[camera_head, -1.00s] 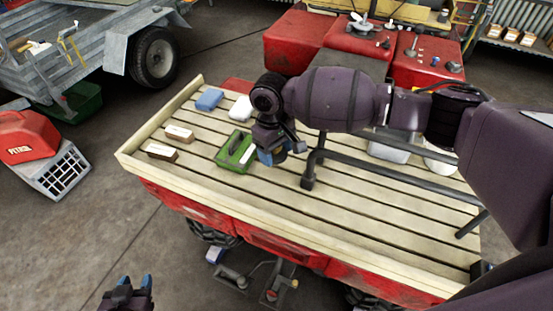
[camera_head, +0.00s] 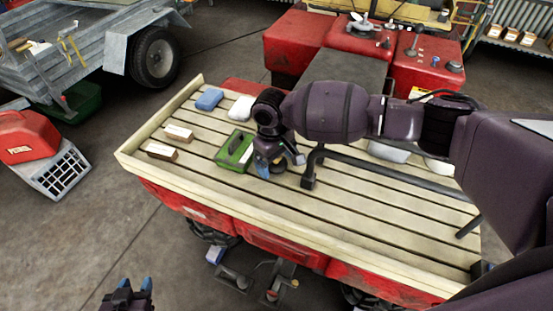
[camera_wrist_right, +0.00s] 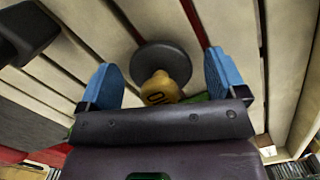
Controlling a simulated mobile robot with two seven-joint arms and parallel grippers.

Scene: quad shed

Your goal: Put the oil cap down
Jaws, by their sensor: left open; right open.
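The oil cap (camera_wrist_right: 163,82) has a yellow knob with dark lettering and a dark round disc. In the right wrist view it appears to rest on the slatted wooden rack (camera_head: 360,225), disc away from me. My right gripper (camera_head: 280,165) is open, and its blue fingers stand on either side of the knob, apart from it, in the wrist view (camera_wrist_right: 163,78). In the head view the gripper and arm largely hide the cap. My left gripper (camera_head: 135,288) is open and empty at the bottom left, off the rack.
A green box (camera_head: 234,150) sits on the rack just left of my right gripper. Two small brown-and-white blocks (camera_head: 162,151) (camera_head: 178,132), a blue item (camera_head: 209,98) and a white item (camera_head: 242,107) lie further left. A dark metal bar (camera_head: 390,173) crosses the rack on the right.

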